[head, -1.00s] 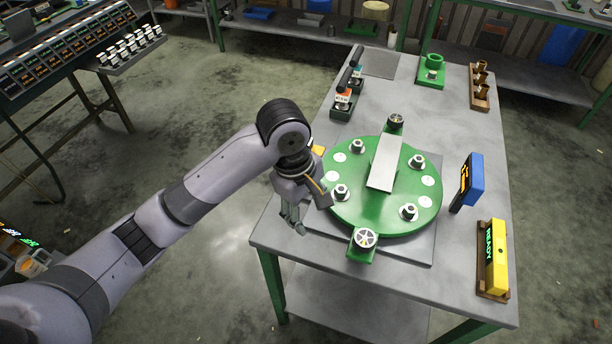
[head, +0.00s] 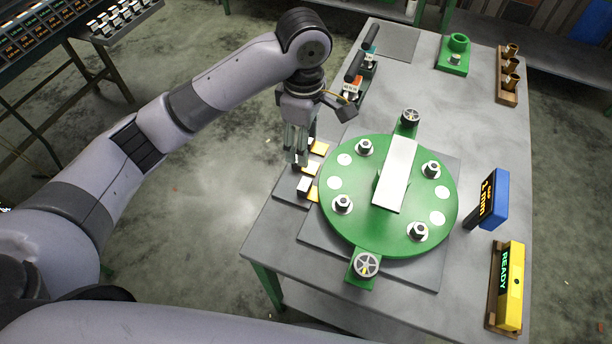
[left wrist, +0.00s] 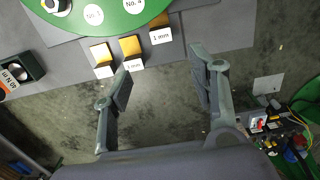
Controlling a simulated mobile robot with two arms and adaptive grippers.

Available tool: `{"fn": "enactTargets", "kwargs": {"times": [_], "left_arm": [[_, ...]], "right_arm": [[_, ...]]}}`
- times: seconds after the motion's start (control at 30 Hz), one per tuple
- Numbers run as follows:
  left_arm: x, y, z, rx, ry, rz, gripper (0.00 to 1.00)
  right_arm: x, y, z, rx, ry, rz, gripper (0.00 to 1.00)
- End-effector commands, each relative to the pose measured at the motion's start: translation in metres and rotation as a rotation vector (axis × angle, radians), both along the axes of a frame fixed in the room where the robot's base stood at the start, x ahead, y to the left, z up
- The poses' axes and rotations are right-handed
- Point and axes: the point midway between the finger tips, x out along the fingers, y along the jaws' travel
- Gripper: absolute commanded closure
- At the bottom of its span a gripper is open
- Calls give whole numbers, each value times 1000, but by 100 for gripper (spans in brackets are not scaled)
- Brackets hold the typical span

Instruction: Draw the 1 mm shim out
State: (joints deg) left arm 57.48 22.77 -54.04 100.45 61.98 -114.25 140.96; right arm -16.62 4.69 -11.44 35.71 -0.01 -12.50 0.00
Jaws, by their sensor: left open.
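Several shims with orange tabs and white labels lie in a row at the table's left edge, beside the green disc (head: 385,235). My right gripper is out of view.
A grey plate with a green turntable carries several nuts and a central metal bar (head: 398,175). A blue display (head: 490,200) reads 1 mm. A yellow READY box (head: 510,285) stands front right. Open floor lies left of the table.

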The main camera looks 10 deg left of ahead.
Motion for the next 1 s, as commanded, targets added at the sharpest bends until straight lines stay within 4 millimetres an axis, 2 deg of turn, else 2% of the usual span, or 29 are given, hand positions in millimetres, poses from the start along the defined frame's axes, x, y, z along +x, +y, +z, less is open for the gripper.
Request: {"fn": "enactTargets", "kwargs": {"times": [0.1, 0.23, 0.37, 0.6, 0.8, 1.0], "left_arm": [[-1, 1, -24, 3, 6, 0, 47], [-1, 1, -52, 4, 5, 1, 47], [-1, 1, -81, 4, 4, 0, 47], [-1, 1, -129, 3, 1, 0, 47], [-1, 1, -153, 2, 1, -1, 47], [0, 0, -160, 1, -1, -1, 47]], "right_arm": [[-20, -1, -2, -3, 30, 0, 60], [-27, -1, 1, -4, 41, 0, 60], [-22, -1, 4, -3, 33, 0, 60], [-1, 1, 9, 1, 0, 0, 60], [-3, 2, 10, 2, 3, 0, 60], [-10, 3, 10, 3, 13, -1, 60]]}}
